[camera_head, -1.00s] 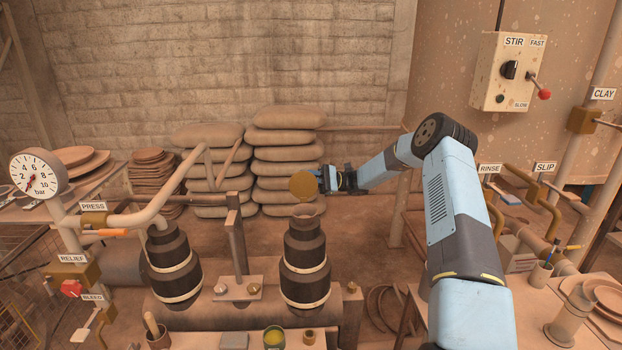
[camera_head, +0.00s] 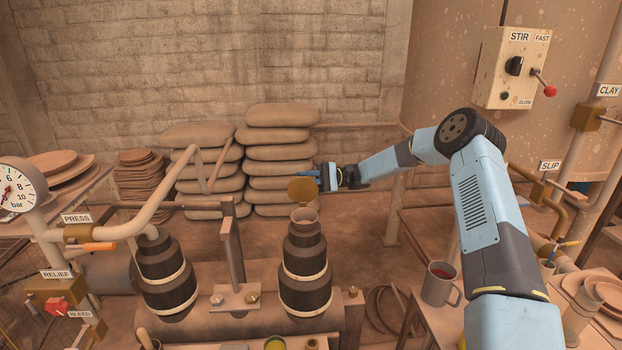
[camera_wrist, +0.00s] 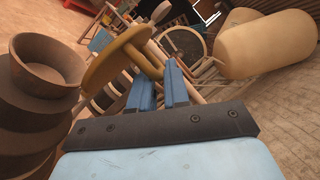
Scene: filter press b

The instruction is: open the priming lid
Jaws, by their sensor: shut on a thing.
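The priming lid is a round brass-brown disc (camera_head: 301,190), standing steeply tilted just above the open priming cup (camera_head: 305,218) on top of the right dark stepped column. The cup's mouth is uncovered. My gripper (camera_head: 326,177) is at the disc's right side and is shut on the lid. In the wrist view the lid (camera_wrist: 112,60) lies just beyond my blue fingertips (camera_wrist: 158,75), and the cup (camera_wrist: 45,65) stands open at the left. The exact spot where the fingers grip is hard to make out.
A second dark column (camera_head: 166,275) and a bracket post (camera_head: 232,245) stand to the left. Stacked sacks (camera_head: 280,150) are behind. A mug with red contents (camera_head: 440,284) stands on the right table. The STIR box (camera_head: 515,68) is at the upper right.

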